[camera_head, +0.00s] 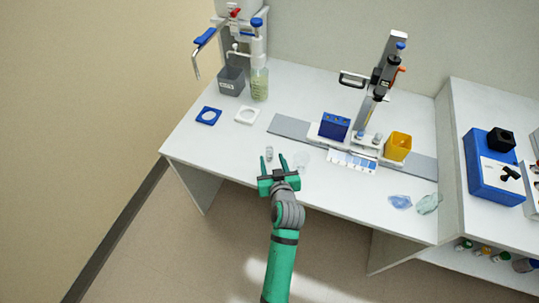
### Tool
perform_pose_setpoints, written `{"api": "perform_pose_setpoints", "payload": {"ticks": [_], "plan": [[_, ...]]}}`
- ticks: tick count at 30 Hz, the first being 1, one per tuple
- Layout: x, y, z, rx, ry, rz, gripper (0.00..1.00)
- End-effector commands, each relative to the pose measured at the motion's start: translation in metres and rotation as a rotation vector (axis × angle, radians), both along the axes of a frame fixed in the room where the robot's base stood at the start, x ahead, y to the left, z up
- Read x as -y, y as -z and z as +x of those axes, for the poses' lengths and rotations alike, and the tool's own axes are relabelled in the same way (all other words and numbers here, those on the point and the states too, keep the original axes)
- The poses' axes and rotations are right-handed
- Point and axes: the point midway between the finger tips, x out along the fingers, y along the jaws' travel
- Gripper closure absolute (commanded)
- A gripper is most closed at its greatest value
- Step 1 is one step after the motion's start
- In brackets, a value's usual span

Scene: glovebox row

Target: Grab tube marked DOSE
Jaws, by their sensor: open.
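My gripper (273,159) is open over the front of the white bench, its two green fingers pointing away from my body. A small clear tube-like vial (269,152) stands just past the fingertips, close to the left finger. Nothing is seen held between the fingers. I cannot read DOSE on any item at this size, so I cannot tell whether this vial is the marked tube. A faint clear item (302,157) is to the right of the gripper; its shape is unclear.
A grey labelled bin (231,82) and a tall greenish cylinder (259,84) stand at the back left. A blue rack (333,126), a yellow cup (397,146) and an upright instrument (381,75) are right of centre. Crumpled film (400,201) lies at front right.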

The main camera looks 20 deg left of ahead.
Motion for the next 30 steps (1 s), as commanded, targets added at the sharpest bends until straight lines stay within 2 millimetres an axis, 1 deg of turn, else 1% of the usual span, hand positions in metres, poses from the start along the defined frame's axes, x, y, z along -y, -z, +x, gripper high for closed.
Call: {"api": "perform_pose_setpoints", "payload": {"ticks": [3,8,15,18,21,27,28,29,30], "plan": [[-0.005,0.004,0.01,0.0,0.001,0.0,0.57],[-0.009,0.008,0.017,-0.001,0.001,-0.001,0.57],[-0.024,0.021,0.043,0.0,-0.001,0.0,0.57],[-0.028,0.025,0.051,0.0,0.0,0.0,0.57],[-0.029,0.026,0.054,0.0,0.001,0.0,0.57],[-0.029,0.027,0.054,0.0,0.001,0.0,0.57],[-0.029,0.027,0.054,0.0,0.001,0.0,0.61],[-0.029,0.027,0.054,0.0,0.001,0.0,0.69],[-0.029,0.027,0.054,0.0,0.001,0.0,0.78]]}}
